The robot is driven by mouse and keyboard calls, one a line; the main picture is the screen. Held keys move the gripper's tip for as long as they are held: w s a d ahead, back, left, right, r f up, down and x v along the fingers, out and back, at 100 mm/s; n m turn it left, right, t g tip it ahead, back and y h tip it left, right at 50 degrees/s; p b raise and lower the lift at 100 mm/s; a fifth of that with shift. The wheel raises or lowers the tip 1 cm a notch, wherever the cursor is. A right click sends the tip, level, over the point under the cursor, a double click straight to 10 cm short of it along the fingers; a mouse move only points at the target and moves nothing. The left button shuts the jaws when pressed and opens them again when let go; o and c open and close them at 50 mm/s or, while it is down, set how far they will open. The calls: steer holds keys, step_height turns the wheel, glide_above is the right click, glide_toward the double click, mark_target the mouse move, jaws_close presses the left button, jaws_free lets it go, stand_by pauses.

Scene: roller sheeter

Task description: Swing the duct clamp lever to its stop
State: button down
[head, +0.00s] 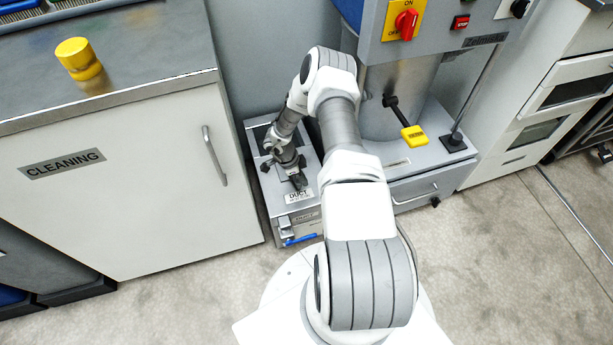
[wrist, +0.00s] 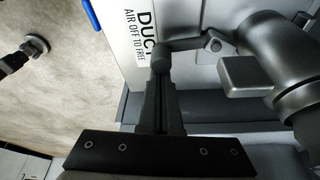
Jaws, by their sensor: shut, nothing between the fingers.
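The duct clamp lever shows in the wrist view as a dark grey arm (wrist: 195,44) ending in a rounded knob (wrist: 162,58). It runs from a clamp on a thick grey duct (wrist: 270,60). My gripper (wrist: 160,82) is shut and empty, with its fingertips right at the knob; I cannot tell whether they touch it. In the head view my gripper (head: 299,182) points down at the low grey duct unit (head: 262,182), and the lever cannot be made out clearly there. A white label reading DUCT (head: 298,198) lies just in front of the fingertips.
A blue handle (head: 299,240) is on the unit's front. The white cleaning cabinet (head: 130,180) stands close on the left, with a yellow pot (head: 78,58) on top. The machine with a yellow-ended lever (head: 414,136) stands on the right. Floor in front is clear.

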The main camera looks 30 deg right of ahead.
steer(key=a+m, duration=0.1)
steer(key=m, duration=0.1)
steer(key=a+m+g, duration=0.1)
steer(key=m, duration=0.1)
steer(key=a+m+y+b, duration=0.1)
steer(key=shift+w+a+m, duration=0.15)
steer(key=shift+w+m, duration=0.1)
steer(key=shift+m, duration=0.15)
steer(key=shift+w+a, duration=0.15)
steer(key=shift+a, duration=0.25)
steer(key=shift+s+d+r+p, duration=0.15)
steer(key=shift+s+d+p, duration=0.15)
steer(key=shift+s+p, duration=0.1)
steer(key=s, duration=0.1)
steer(key=s+d+p, duration=0.1)
steer(key=s, duration=0.1)
steer(key=shift+d+r+p, duration=0.15)
steer(key=shift+d+p, duration=0.1)
steer(key=shift+p, duration=0.1)
steer(key=w+p+v, duration=0.1)
steer(key=p+v, duration=0.1)
steer(key=v, duration=0.7)
steer(key=shift+r, duration=0.15)
steer(key=shift+d, duration=0.15)
